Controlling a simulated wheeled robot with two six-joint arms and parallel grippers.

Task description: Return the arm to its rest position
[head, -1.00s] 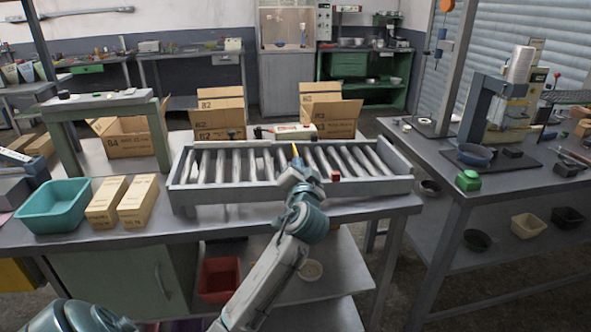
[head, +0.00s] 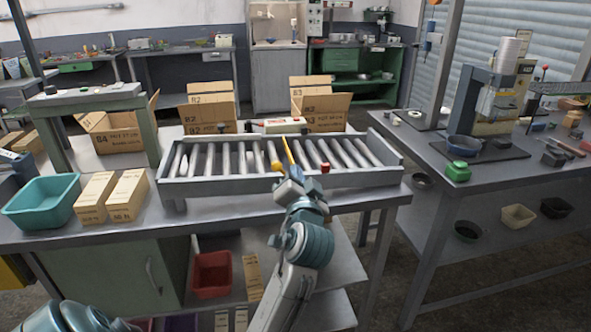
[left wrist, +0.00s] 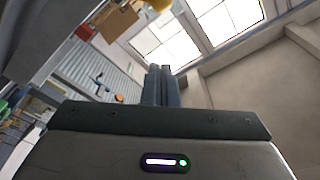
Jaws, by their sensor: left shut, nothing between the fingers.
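A teal bin (head: 42,207) and two small cartons (head: 126,197) stand on the table's left. Open boxes (head: 320,111) stand behind the conveyor. A red bin (head: 212,275) is below.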

